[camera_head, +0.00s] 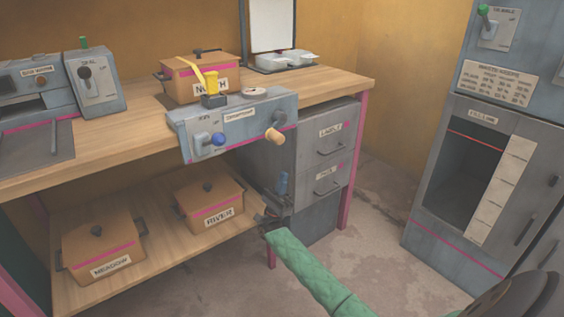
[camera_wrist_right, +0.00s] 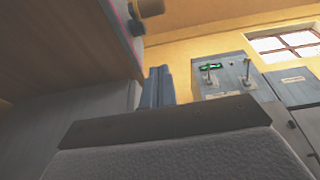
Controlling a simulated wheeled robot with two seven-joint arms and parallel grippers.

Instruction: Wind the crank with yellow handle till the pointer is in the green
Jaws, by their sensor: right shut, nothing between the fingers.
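A grey unit (camera_head: 240,125) is mounted at the bench's front edge. The front has a blue knob (camera_head: 217,139) and a tan knob (camera_head: 273,135). My right gripper (camera_head: 283,182) is shut and empty, below the unit and in front of the drawers, apart from the handle. Its closed fingers (camera_wrist_right: 158,84) show in the right wrist view. My left gripper is out of view.
Grey drawers (camera_head: 325,150) stand under the bench. Two more pots (camera_head: 209,205) (camera_head: 103,248) sit on the lower shelf. A tall grey cabinet (camera_head: 430,200) stands at right, with open floor between.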

